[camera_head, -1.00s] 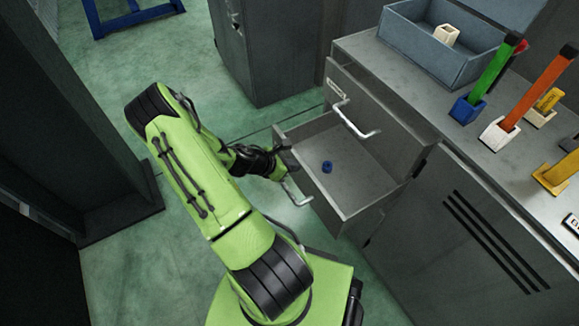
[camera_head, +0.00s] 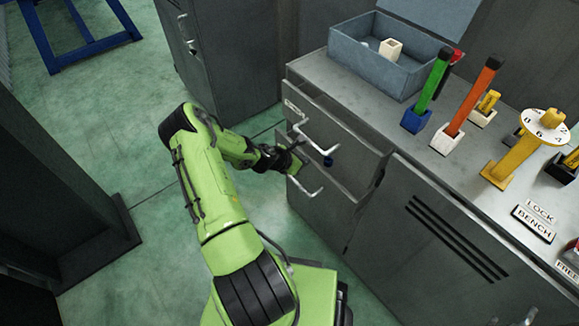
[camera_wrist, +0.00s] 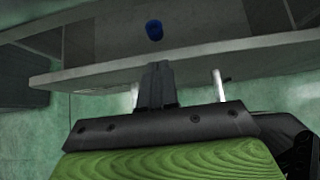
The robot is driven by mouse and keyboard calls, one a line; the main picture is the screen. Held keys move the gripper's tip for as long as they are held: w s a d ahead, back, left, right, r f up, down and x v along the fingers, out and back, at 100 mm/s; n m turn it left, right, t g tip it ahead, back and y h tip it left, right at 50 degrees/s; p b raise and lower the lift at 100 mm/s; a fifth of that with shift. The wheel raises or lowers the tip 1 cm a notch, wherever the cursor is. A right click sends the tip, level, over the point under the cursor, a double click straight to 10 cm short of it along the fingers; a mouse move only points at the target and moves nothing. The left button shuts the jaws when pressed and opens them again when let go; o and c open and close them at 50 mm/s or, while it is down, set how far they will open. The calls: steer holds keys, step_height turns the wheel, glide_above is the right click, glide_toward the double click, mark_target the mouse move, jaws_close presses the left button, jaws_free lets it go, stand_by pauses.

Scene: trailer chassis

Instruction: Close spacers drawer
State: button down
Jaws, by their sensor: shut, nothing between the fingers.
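The spacers drawer is a grey drawer (camera_wrist: 90,72) under the labelled top drawer. It is still partly open, with a narrow gap showing in the head view. A small blue ring (camera_head: 328,161) lies inside it; it also shows in the wrist view (camera_wrist: 154,29). The drawer's pale handle (camera_head: 305,190) is on its front. My gripper (camera_head: 297,160) is at the drawer front. In the wrist view its fingers (camera_wrist: 158,68) are together and empty, between the handle's two posts. They appear against the front panel, but contact is hard to confirm.
The top drawer's handle (camera_head: 318,140) juts out just above. The grey bench (camera_head: 340,88) carries a blue box (camera_head: 360,48) and several coloured tools in holders. A grey cabinet (camera_head: 225,60) stands behind. Green floor (camera_head: 130,150) is clear to the left.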

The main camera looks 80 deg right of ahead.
mark_target(311, 158)
steer(key=s+d, duration=0.2)
steer(key=shift+s+d, duration=0.25)
steer(key=shift+d, duration=0.15)
steer(key=shift+s+d, duration=0.1)
